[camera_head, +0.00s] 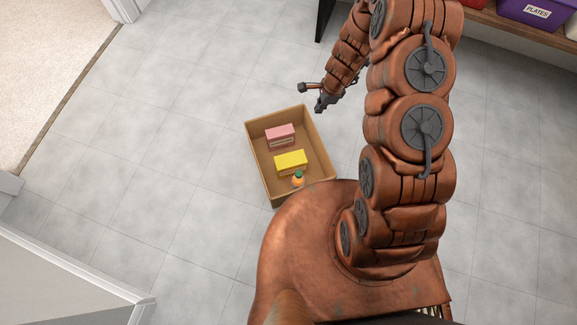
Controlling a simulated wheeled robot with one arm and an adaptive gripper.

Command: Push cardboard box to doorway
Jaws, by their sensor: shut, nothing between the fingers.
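An open cardboard box (257,157) sits on the tiled floor in front of my base. Inside it are a pink packet (279,132), a yellow packet (291,158) and a small orange thing with a green top (298,179). My base hides part of the box's near end. The doorway (75,90) is at the upper left, where the tiles meet a beige carpet along a dark strip.
A white door frame post (126,9) stands at the top left, and a white wall end (75,280) is at the lower left. A wooden shelf (520,30) with a purple bin (535,12) labelled PLATES is at the top right. The floor between box and doorway is clear.

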